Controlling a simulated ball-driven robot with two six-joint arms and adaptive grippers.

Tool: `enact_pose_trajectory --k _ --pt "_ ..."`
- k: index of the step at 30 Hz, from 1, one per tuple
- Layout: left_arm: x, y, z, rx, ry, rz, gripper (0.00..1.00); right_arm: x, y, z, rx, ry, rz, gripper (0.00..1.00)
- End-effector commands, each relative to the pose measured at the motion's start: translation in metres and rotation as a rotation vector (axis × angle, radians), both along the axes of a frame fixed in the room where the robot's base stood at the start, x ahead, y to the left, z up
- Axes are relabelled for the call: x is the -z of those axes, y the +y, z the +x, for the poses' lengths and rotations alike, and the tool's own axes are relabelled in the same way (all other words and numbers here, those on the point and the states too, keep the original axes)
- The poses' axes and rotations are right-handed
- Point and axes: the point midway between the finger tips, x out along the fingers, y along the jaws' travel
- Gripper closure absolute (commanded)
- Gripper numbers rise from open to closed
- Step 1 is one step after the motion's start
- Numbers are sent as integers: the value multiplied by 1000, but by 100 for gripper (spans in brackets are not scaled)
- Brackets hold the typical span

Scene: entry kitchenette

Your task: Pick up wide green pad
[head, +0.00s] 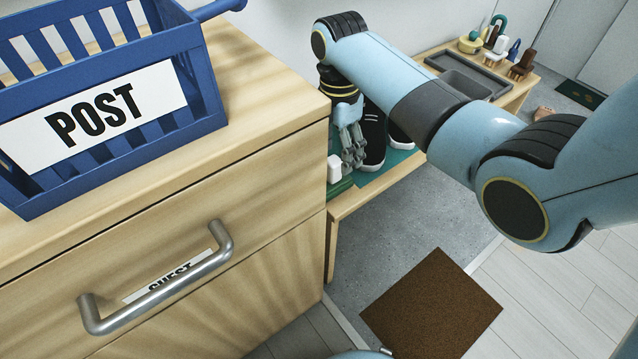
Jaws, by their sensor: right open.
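A dark green pad-like piece (341,186) lies at the near left end of the low wooden bench, partly hidden by the dresser. A small white block (334,168) is at it. A flat teal-green mat (385,178) lies beside it under a pair of dark shoes (374,138). I cannot tell for certain which green thing is the wide pad. My right gripper (353,163) is open and points down just above the green piece, in front of the shoes. I cannot tell whether its fingers touch anything. My left gripper is out of view.
A wooden dresser (255,150) with a metal-handled drawer fills the left, bearing a blue POST basket (120,110). The bench's far end holds a grey tray (470,75) and several small objects. A brown mat (432,308) lies on the otherwise open floor.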

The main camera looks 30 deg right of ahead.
Motion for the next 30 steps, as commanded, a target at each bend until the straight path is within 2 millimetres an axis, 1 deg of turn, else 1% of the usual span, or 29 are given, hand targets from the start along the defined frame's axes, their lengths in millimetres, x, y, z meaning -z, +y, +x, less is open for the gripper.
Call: enact_pose_trajectory --k 1,3,6,8,9,12,14,16,19,22,27,30 --pt "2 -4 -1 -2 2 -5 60 -10 -1 14 1 -28 -3 40" --pt "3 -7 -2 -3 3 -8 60 -20 -2 28 2 -54 -4 40" --pt "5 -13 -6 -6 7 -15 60 -25 -2 38 2 -74 -4 40" --pt "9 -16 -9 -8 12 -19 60 -17 -2 40 3 -74 -3 40" --pt "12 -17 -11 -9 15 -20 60 -10 -2 40 3 -74 -3 40" --pt "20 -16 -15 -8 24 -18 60 9 -2 39 3 -73 -3 40" --pt "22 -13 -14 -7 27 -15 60 18 -3 39 3 -74 -3 40" --pt "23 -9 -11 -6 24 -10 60 24 -3 39 3 -75 -3 40" --pt "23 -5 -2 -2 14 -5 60 28 -3 39 4 -77 -4 40" --pt "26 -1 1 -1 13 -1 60 36 -6 37 4 -76 -4 40" --pt "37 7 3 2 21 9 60 63 -14 30 4 -73 -5 40" --pt "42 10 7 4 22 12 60 77 -12 31 3 -75 -4 40"
